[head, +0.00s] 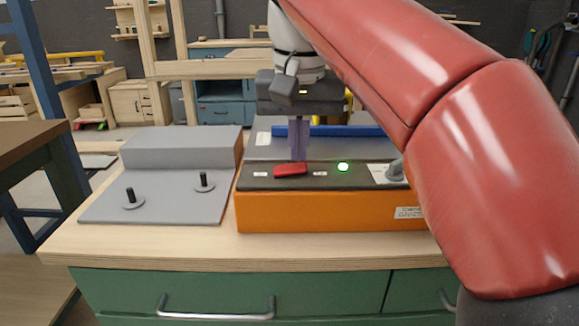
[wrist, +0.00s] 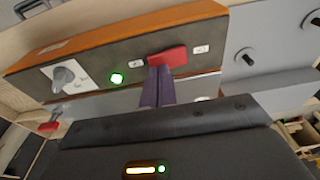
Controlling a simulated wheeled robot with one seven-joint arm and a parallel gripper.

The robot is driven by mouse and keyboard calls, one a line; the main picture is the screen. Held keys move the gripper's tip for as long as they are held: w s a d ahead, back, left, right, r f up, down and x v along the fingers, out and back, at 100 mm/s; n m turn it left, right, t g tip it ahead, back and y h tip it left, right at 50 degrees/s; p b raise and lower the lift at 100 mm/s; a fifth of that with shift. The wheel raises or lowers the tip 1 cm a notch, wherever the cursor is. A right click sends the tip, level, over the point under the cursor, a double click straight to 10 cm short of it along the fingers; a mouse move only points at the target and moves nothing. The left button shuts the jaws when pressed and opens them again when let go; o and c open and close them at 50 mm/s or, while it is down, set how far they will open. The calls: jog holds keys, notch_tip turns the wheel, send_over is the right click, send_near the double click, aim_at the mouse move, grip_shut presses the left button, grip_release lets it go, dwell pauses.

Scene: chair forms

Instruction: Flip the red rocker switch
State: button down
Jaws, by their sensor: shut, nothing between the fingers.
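The red rocker switch (head: 290,170) sits on the dark top panel of an orange box (head: 325,213), tilted to one side, between two small white labels. In the wrist view the red rocker switch (wrist: 169,57) lies just beyond my fingertips. My gripper (head: 298,158) points down with its fingers together and empty, close behind the switch. It also shows in the wrist view (wrist: 158,66), with the fingertips at the switch's edge. I cannot tell if they touch it. A green lamp (head: 343,167) is lit on the panel, right of the switch.
A grey knob (head: 394,170) stands at the panel's right end, partly behind my red arm. A grey plate with two black pegs (head: 165,206) lies to the left on the wooden bench (head: 150,245). A blue bar (head: 335,131) is behind the box.

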aim_at(298, 166)
jog(key=shift+f+b, duration=0.45)
jog(key=shift+f, duration=0.25)
jog(key=shift+r, duration=0.1)
notch_tip(298, 166, up, 3)
jog(key=p, duration=0.3)
jog(key=shift+r+p, duration=0.6)
jog(key=shift+r, duration=1.35)
